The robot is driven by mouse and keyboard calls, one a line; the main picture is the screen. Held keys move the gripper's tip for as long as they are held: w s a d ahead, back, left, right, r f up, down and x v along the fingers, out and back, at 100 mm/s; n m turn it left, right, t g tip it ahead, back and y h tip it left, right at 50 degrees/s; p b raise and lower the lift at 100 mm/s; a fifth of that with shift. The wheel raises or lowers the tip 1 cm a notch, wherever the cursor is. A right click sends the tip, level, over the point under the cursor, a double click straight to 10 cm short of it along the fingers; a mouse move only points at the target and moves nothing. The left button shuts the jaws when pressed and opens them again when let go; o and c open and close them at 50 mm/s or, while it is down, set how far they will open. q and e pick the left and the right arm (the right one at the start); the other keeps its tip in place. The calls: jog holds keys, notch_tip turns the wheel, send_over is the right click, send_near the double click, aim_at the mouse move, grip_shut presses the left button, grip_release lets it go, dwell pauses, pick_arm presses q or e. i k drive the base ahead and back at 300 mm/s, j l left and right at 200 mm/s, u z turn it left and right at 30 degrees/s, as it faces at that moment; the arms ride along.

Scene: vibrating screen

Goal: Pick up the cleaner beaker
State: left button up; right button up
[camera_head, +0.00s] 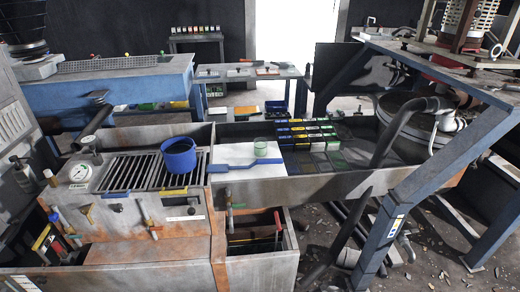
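A small clear beaker (260,147) with a pale green tint stands upright on a white panel (228,176) at the middle of the long metal bench. A blue flat tool with a handle (246,165) lies just in front of it. A blue round pot (179,156) stands to the left on a dark slatted grate (128,172). I cannot tell from any label which vessel is the cleaner beaker; the small clear one is the only glass-like vessel I make out. Neither of my grippers shows in this view.
Rows of small coloured boxes (304,131) lie right of the beaker. A blue slanted frame (440,175) and a dark curved hose (400,128) stand at the right. A gauge (80,173) and dark pipe are at the left. The white panel around the beaker is mostly clear.

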aim_at(261, 148)
jog(key=l+u, duration=0.1)
jog(key=u, duration=0.25)
jog(key=l+u, duration=0.1)
jog(key=u, duration=0.25)
jog(key=i+l+u, duration=0.1)
jog(key=u, duration=0.3)
jog(key=l+u, duration=0.25)
jog(key=l, duration=0.2)
jog(key=k+l+u, duration=0.1)
jog(key=l+u, duration=0.2)
jog(key=l, duration=0.35)
jog(key=k+l+u, duration=0.1)
jog(key=l, duration=0.25)
jog(key=k+l+u, duration=0.1)
jog(key=l, duration=0.2)
